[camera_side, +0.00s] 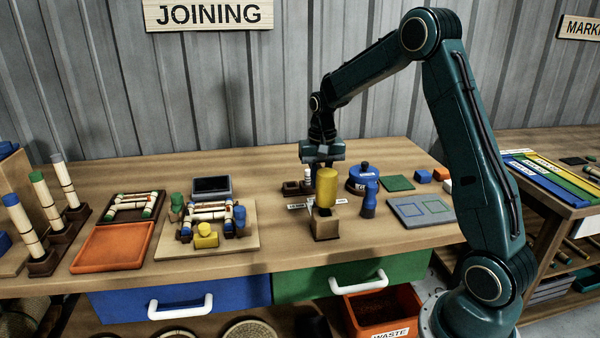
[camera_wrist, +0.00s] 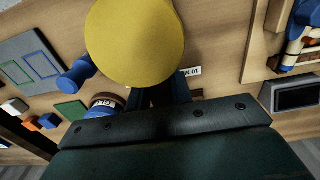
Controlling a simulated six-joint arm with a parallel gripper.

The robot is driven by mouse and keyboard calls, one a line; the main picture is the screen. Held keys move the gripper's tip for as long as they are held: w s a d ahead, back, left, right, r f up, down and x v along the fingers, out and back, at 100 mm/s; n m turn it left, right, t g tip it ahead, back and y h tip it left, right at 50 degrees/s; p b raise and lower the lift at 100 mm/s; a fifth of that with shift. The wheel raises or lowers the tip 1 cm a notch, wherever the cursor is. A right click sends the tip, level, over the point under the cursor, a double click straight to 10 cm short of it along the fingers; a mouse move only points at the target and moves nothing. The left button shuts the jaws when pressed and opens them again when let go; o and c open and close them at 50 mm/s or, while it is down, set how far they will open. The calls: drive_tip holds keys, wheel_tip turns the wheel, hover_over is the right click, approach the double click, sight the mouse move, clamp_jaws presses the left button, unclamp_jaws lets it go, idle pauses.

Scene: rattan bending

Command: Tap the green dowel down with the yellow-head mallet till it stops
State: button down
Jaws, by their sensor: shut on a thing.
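The yellow mallet head (camera_side: 327,187) shows upright in the side view, just below and in front of my gripper (camera_side: 320,158). In the wrist view the yellow head (camera_wrist: 135,40) is large and close, and covers part of my gripper's fingers (camera_wrist: 160,95). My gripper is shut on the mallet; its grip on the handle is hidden. The head is above or at a wooden block (camera_side: 326,228); I cannot tell whether they touch. A green upright piece (camera_side: 176,203) stands at the back left of a rattan frame on a wooden board (camera_side: 165,250). I cannot tell whether it is the green dowel.
A yellow clamp-like piece (camera_side: 206,237) and a blue upright piece (camera_side: 239,221) are at the frame. A blue bottle-like thing (camera_side: 369,200) stands right of the mallet. An orange tray (camera_side: 112,247) and a rack with a green-topped pole (camera_side: 36,177) are at left.

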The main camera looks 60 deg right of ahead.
sight(321, 167)
drive_tip(key=shift+r, duration=1.8)
drive_tip(key=shift+f, duration=0.4)
drive_tip(key=shift+f, duration=1.8)
drive_tip(key=shift+r, duration=1.85)
drive_tip(key=shift+r, duration=0.1)
drive_tip(key=shift+r, duration=2.4)
